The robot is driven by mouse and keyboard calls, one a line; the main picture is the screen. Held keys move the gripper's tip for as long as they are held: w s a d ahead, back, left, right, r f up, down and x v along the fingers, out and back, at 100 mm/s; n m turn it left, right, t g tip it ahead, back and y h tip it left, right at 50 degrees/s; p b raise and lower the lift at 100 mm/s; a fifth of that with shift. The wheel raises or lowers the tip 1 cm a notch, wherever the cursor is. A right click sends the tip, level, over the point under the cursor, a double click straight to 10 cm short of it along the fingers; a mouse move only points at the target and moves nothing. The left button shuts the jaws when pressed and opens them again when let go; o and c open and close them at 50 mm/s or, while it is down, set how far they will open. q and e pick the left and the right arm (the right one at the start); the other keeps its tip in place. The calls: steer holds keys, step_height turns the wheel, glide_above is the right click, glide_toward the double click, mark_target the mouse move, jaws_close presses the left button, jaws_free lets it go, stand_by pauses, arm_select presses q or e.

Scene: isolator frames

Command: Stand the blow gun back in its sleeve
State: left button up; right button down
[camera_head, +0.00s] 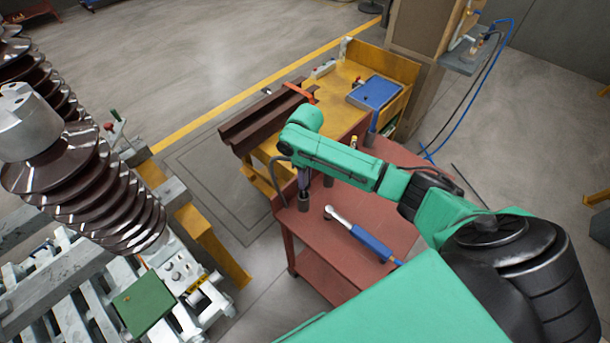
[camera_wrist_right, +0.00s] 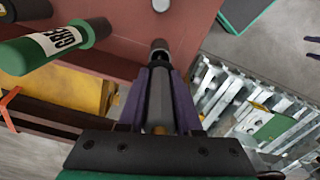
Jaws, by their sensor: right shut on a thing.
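My right gripper (camera_head: 303,182) reaches down over the left edge of the red cart top. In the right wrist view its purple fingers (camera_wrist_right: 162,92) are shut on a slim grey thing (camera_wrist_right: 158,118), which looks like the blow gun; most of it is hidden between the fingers. Just beyond the fingertips is a short dark cylinder (camera_wrist_right: 160,46), which may be the sleeve. In the head view a dark grey cylinder (camera_head: 303,203) shows directly below the gripper. I cannot tell whether the held thing is inside it or above it. My left gripper is not in view.
A blue-handled wrench (camera_head: 372,243) lies on the cart top (camera_head: 335,262). A yellow bench (camera_head: 345,77) with brown beams (camera_head: 266,120) stands behind. A blue hose (camera_head: 478,88) hangs at upper right.

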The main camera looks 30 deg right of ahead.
steer(key=shift+f+b, duration=1.35)
steer(key=shift+f, duration=1.4)
steer(key=c, duration=0.5)
jaws_free()
step_height(320, 180, up, 15)
steer(key=shift+f+b, duration=0.15)
steer(key=shift+b, duration=0.85)
